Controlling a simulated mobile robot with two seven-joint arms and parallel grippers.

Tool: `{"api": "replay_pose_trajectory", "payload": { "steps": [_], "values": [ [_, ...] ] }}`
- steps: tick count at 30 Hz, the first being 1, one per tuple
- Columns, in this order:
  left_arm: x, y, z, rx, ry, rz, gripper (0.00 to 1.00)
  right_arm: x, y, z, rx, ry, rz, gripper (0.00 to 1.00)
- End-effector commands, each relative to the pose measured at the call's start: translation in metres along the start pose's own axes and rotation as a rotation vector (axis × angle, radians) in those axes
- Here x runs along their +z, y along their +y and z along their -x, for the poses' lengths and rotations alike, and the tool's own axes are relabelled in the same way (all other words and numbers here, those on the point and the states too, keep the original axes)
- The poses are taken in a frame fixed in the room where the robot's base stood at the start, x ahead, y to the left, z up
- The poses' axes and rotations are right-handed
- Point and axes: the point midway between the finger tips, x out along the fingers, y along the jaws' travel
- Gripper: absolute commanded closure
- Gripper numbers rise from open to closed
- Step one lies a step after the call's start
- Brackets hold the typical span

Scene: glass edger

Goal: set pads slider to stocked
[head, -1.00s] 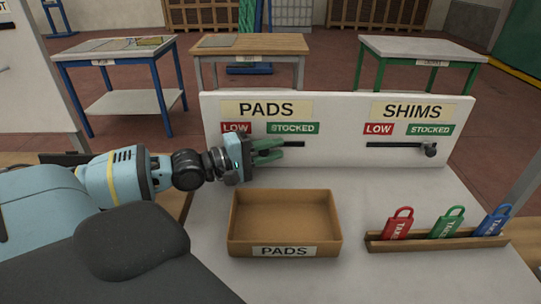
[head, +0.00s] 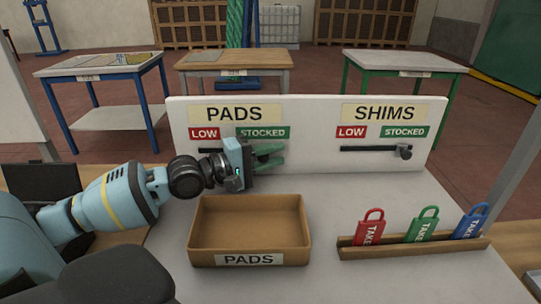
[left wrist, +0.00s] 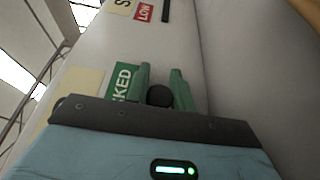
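The white board carries the label PADS (head: 234,113) with a red LOW tag (head: 204,133) and a green STOCKED tag (head: 263,132). The pads slot (head: 210,150) shows bare on its left, under LOW. My left gripper (head: 268,155) is at the right part of this slot, under STOCKED. In the left wrist view its green fingers stand on both sides of the dark pads slider knob (left wrist: 160,95) and appear closed on it. In the head view the gripper hides the knob. My right gripper is in no view.
The SHIMS slider knob (head: 404,151) is at the right of its slot. An open brown PADS bin (head: 250,259) stands before the board. A wooden rack (head: 415,247) with red, green and blue tags is at the right. White table top between them is clear.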

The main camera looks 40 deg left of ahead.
Motion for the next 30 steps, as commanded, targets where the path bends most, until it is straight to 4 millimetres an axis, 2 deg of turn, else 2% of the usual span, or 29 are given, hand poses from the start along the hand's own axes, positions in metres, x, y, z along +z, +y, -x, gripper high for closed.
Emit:
{"api": "replay_pose_trajectory", "payload": {
  "steps": [1,4,5,17,30],
  "values": [
    [0.001,-0.001,0.000,-0.001,-0.002,0.001,0.70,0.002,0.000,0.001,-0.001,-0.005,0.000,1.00],
    [0.001,-0.001,0.000,-0.001,-0.001,0.001,0.57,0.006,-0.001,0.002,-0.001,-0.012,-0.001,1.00],
    [0.001,0.000,0.000,0.000,-0.001,0.001,0.56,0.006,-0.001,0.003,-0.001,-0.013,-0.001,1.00],
    [0.000,-0.001,0.004,-0.001,0.001,0.000,0.56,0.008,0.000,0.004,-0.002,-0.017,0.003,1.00],
    [0.000,0.000,0.032,-0.003,0.001,0.000,0.56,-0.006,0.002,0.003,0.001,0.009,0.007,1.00]
  ]
}}
